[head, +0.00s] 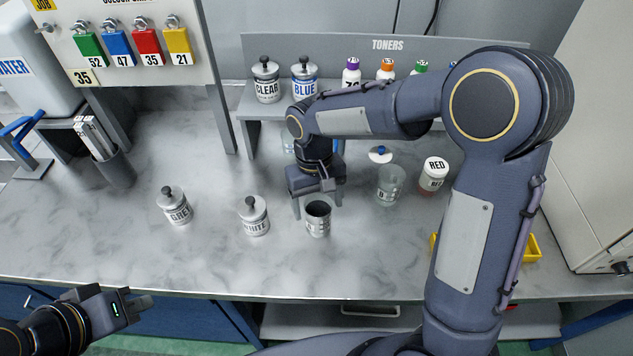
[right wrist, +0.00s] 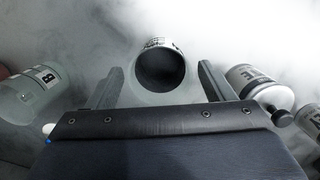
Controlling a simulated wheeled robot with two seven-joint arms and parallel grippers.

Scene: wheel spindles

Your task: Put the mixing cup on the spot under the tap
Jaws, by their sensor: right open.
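The mixing cup (head: 318,221), a grey cup with a dark open top and a printed label, stands upright on the counter. My right gripper (head: 318,203) is open above and behind it. In the right wrist view the cup (right wrist: 160,80) shows between the fingertips of my right gripper (right wrist: 160,72), with a gap on each side. A white WATER tank (head: 35,70) stands at the far left, with a blue-handled fixture (head: 20,125) in front of it; the spot under the tap cannot be made out clearly. My left gripper (head: 135,303) is low at the left, before the counter's front edge, holding nothing visible.
The WHITE can (head: 254,217) stands close left of the cup, the GREY can (head: 175,207) further left. A clear beaker (head: 390,185) and RED jar (head: 433,176) stand right. A dark holder (head: 115,170) stands near the tank. Counter between holder and GREY can is clear.

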